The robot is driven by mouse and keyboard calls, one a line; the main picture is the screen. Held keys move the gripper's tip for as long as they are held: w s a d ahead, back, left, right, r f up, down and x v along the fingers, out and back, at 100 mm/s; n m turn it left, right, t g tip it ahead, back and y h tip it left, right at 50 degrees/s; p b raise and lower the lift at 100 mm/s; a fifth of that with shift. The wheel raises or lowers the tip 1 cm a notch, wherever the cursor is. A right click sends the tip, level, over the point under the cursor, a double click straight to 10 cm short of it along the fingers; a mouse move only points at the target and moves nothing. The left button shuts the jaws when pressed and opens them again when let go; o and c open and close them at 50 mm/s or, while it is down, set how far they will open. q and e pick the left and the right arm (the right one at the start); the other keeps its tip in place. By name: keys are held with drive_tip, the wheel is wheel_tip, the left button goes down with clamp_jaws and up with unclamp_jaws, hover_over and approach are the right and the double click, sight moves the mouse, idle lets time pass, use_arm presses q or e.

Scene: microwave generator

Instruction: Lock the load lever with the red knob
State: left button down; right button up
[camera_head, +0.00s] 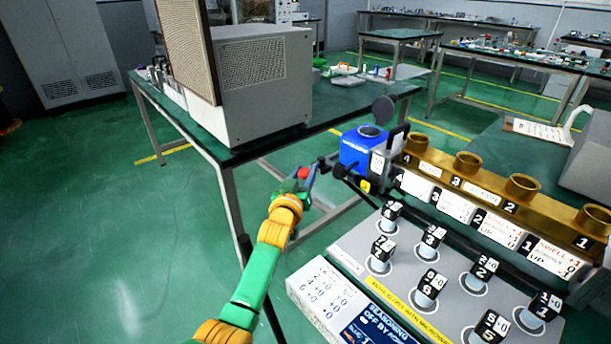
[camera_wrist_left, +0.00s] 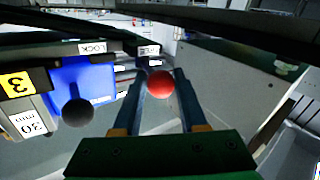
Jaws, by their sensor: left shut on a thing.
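The red knob (camera_head: 303,173) of the load lever shows in the head view at the end of my left arm. It also shows in the left wrist view (camera_wrist_left: 160,85), between the two fingers. My left gripper (camera_head: 306,180) is shut on the red knob, with a finger on each side of it. The lever's shaft is mostly hidden behind the knob and fingers. A blue unit (camera_head: 362,148) stands right of the gripper. A LOCK label (camera_wrist_left: 92,48) shows left of the knob in the wrist view. My right gripper is not in view.
A black ball knob (camera_head: 340,171) sits just right of my left gripper, in front of the blue unit. A panel with several numbered black knobs (camera_head: 429,287) and a brass-coloured rail (camera_head: 470,185) lie to the right. A table with a grey cabinet (camera_head: 262,90) stands behind.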

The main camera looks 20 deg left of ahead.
use_arm(q)
drive_tip(key=shift+a+r, duration=0.2)
drive_tip(key=shift+r, duration=0.2)
drive_tip(key=c, duration=0.6)
unclamp_jaws()
drive_tip(key=shift+a, duration=0.1)
drive_tip(key=shift+o, duration=0.5)
drive_tip(key=shift+w+a+f, duration=0.15)
drive_tip(key=shift+f, duration=0.2)
